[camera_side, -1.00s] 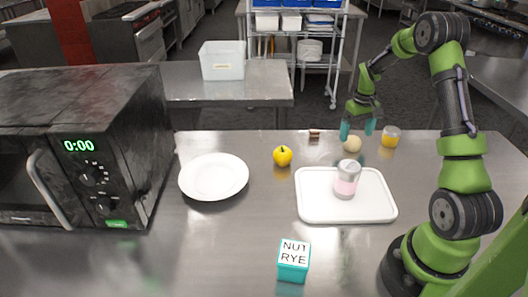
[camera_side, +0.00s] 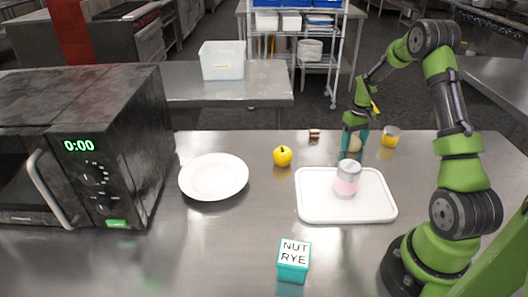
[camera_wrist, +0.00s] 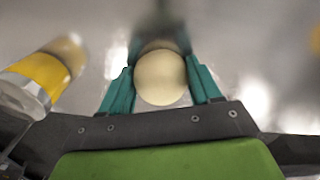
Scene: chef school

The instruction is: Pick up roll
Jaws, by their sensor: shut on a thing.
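The roll (camera_wrist: 161,78) is a round, pale beige ball. In the wrist view it sits between the two teal fingers of my gripper (camera_wrist: 163,85), which touch it on both sides. In the side view my gripper (camera_side: 354,146) is low at the far side of the table, behind the white tray, and the roll (camera_side: 354,144) is partly hidden between its fingers. My gripper is shut on the roll. I cannot tell whether the roll is clear of the table.
A yellow-banded jar (camera_side: 390,137) stands close to the right of my gripper. A pink-labelled can (camera_side: 347,180) stands on the white tray (camera_side: 315,207).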

